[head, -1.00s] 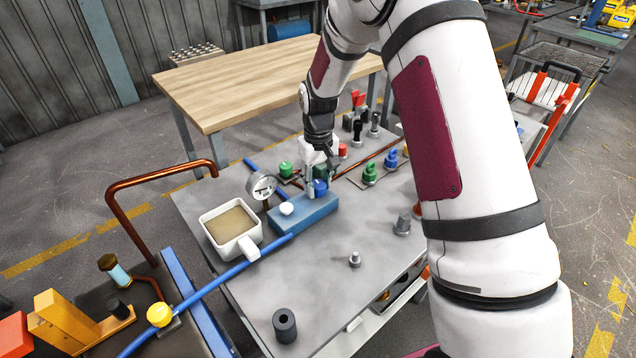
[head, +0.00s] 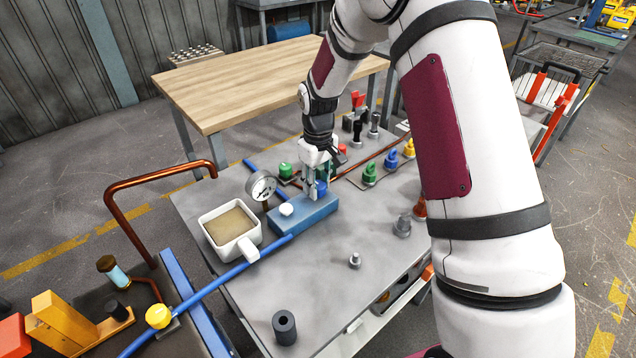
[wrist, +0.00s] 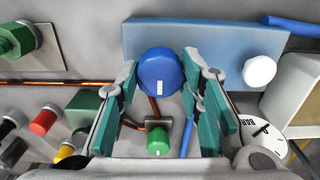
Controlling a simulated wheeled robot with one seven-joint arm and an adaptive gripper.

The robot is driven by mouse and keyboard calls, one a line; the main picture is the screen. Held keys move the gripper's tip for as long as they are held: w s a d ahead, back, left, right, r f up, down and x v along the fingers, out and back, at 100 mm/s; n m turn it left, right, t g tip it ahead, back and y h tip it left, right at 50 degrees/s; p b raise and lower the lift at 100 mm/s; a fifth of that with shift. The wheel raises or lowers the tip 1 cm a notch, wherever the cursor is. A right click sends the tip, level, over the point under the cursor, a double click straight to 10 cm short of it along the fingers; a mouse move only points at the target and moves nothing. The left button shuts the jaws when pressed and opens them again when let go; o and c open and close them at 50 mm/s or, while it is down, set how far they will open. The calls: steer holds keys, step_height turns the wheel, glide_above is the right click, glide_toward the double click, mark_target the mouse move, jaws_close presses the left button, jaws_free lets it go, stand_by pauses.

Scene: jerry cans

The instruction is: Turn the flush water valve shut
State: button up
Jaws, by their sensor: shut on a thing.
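A blue round knob (head: 321,187) stands on a blue block (head: 306,214) on the grey bench. In the wrist view the blue knob (wrist: 160,70) shows a short white mark on its face, pointing along the picture's up-down line. My gripper (head: 317,188) reaches down from above, with its green-padded fingers on either side of the knob. In the wrist view my gripper (wrist: 160,76) is shut on the knob, with a finger against its left and right sides. Fingers partly hide the knob in the head view.
On the same block is a white knob (head: 286,209). A pressure gauge (head: 262,187) and a white mug (head: 231,230) stand close on the left. Green (head: 369,173), blue and yellow knobs stand to the right. The bench front is mostly clear.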

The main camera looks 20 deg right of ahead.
mark_target(318, 184)
steer(key=o, duration=1.2)
steer(key=shift+c, duration=0.2)
step_height(318, 184, up, 12)
steer(key=s+r+m+t+p, duration=0.2)
steer(key=s+r, duration=1.4)
steer(key=s+r+m+t+p, duration=0.2)
steer(key=s, duration=1.8)
steer(key=shift+d+m, duration=0.2)
steer(key=shift+m, duration=0.1)
